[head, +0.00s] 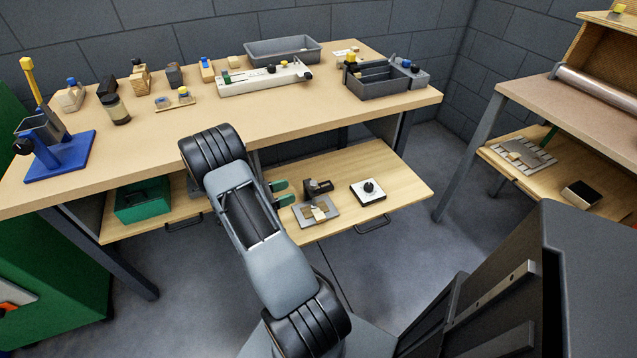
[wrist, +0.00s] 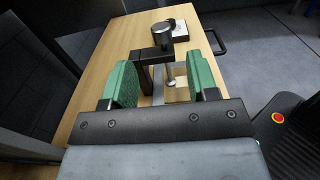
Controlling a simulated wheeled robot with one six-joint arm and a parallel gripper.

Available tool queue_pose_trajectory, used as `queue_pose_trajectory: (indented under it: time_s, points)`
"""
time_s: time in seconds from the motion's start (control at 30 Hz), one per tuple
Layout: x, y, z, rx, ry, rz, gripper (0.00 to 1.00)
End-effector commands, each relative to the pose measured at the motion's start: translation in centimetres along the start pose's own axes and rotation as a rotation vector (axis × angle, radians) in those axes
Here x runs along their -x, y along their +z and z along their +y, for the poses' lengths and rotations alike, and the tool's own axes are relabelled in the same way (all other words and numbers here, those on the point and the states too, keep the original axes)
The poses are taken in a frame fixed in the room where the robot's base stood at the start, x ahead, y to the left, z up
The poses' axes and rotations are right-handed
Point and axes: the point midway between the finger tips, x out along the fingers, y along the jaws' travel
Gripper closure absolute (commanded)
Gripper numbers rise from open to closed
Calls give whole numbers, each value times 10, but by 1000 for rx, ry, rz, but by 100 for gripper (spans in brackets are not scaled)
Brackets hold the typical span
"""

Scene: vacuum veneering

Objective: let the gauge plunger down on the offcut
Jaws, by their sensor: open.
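The gauge (head: 318,186) stands on a grey base plate (head: 332,208) on the pulled-out lower board. The wrist view shows its black stand and round dark head (wrist: 162,36), with a metal plunger (wrist: 169,83) pointing down. The offcut (head: 320,213), a small pale wood piece, lies on the base plate, and shows beside the plunger in the wrist view (wrist: 182,92). Whether the plunger tip touches it I cannot tell. My gripper (head: 281,192) is open, its green fingers apart on either side of the gauge in the wrist view (wrist: 160,78). It holds nothing.
A pale square plate with a black knob (head: 368,192) lies right of the gauge. A green bin (head: 142,202) is at the left of the board. The workbench (head: 300,112) overhangs behind, carrying several tools and trays. The board's right end is clear.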

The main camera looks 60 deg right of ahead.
Motion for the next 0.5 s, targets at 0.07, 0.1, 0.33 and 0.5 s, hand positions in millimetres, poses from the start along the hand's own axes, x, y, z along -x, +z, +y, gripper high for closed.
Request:
queue_pose_trajectory:
  time_s: [0.07,0.1,0.33,0.5]
  points:
    - [-17,0,-1,0,-6,1,46]
    - [-25,0,-1,0,-6,2,46]
    - [-68,0,-1,0,-5,3,46]
    - [-92,0,-1,-1,-4,3,46]
